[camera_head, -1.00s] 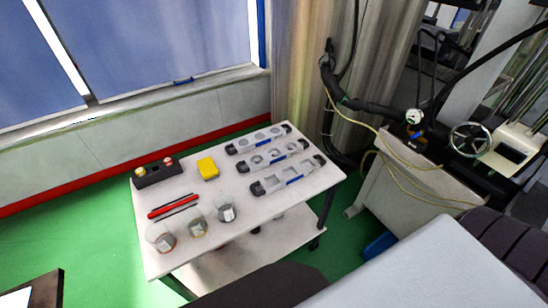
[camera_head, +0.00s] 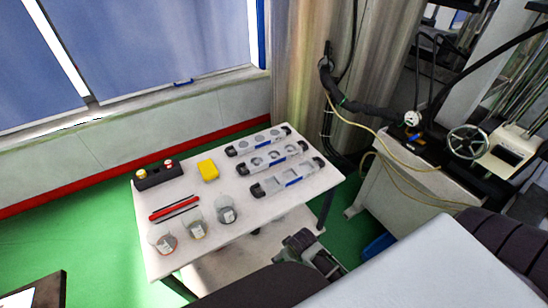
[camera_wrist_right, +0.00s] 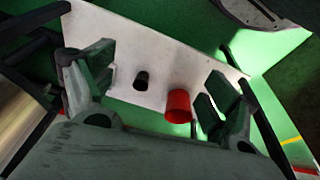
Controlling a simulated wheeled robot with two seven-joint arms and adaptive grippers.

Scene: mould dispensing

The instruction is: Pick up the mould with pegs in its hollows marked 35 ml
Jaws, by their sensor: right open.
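Three pale grey moulds with dark ends and blue labels lie in parallel on the right half of the white table: a far mould (camera_head: 258,139), a middle mould (camera_head: 268,158) and a near mould (camera_head: 288,179). Their hollows look different, but the volume marks and any pegs are too small to make out. My right gripper (camera_head: 318,256) is beyond the table's near edge, below and apart from the near mould. In the right wrist view its fingers (camera_wrist_right: 158,78) are spread wide with nothing between them. My left gripper is not in view.
The table also holds a yellow block (camera_head: 208,170), a dark box (camera_head: 158,174), red and black sticks (camera_head: 174,208) and three glass beakers (camera_head: 226,211). The wrist view shows a red cup (camera_wrist_right: 178,105) and dark cylinder (camera_wrist_right: 141,80) on a white surface.

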